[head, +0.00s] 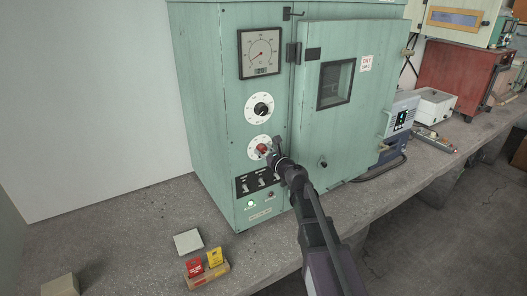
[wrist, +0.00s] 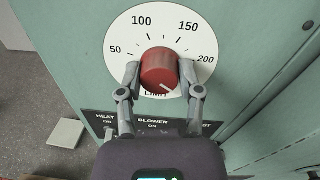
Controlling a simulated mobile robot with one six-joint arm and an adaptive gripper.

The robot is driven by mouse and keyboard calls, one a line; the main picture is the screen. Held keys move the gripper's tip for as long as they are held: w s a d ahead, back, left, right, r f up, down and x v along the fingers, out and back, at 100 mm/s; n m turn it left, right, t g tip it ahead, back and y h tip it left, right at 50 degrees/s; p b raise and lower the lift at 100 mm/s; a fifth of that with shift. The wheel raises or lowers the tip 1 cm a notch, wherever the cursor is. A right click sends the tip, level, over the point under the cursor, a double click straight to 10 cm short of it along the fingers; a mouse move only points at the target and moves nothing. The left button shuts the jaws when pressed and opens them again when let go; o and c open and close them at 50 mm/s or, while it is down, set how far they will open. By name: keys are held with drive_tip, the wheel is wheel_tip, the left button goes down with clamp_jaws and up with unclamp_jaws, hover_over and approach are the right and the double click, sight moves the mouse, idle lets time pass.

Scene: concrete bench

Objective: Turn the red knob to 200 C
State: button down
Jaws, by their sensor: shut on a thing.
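The red knob (wrist: 159,66) sits at the centre of a white dial (wrist: 118,45) marked 50, 100, 150 and 200, with "LIMIT" printed below. A short white mark on the knob's face points toward the lower right, below the 200 figure. In the head view, the red knob (head: 262,148) is the lower of two knobs on the green oven (head: 212,100). My gripper (wrist: 159,73) is shut on the red knob, one finger on its left side and one on its right. In the head view, my gripper (head: 267,149) partly covers the knob and dial.
A switch panel (head: 258,182) is close below. The closed oven door (head: 345,120) is to the right.

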drive_tip(key=shift+n, duration=0.4)
drive_tip(key=n, duration=0.4)
drive_tip(key=shift+w+r, duration=0.1)
drive_tip(key=n, duration=0.4)
drive_tip(key=shift+n+p, duration=0.35)
drive_tip(key=shift+n, duration=0.05)
idle(0.3)
drive_tip(key=shift+c, duration=1.3)
unclamp_jaws()
drive_tip(key=shift+a, duration=0.1)
